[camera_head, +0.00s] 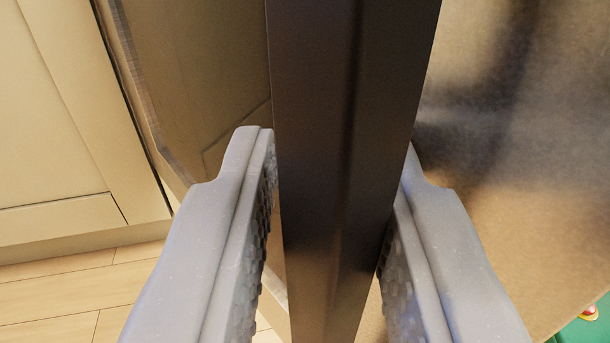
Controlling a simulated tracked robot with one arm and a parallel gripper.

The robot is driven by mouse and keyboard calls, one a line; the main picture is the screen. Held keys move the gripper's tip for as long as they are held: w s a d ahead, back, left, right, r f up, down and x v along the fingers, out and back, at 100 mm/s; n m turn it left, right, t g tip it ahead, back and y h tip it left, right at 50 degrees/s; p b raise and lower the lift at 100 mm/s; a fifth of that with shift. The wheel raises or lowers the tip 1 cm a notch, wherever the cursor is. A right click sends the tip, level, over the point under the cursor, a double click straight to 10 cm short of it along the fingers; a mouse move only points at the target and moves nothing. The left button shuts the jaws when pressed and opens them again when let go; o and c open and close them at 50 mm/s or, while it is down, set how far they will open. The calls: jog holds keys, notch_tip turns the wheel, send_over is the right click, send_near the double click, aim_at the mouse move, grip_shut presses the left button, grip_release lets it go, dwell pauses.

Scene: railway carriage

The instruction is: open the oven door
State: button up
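A long dark brown metal bar (345,90), which looks like the oven door's handle or edge, runs from the top of the view to the bottom, leaning slightly. My gripper (335,145) has one grey finger on each side of it. Both fingertips look to be against the bar's sides, so the gripper appears shut on it. Behind the bar on the right is a smudged brown glossy surface (510,140), perhaps part of the oven. How far the door stands open cannot be told from this close.
A dull brown panel with a grey edge (195,90) stands left of the bar. A cream cabinet (60,110) is at the far left. Light wooden floor (70,295) shows bare at lower left. A green surface (590,328) shows at the bottom right corner.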

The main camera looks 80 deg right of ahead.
jog(key=shift+s+a, duration=0.25)
jog(key=shift+s, duration=0.05)
dwell(0.5)
jog(key=shift+a, duration=0.1)
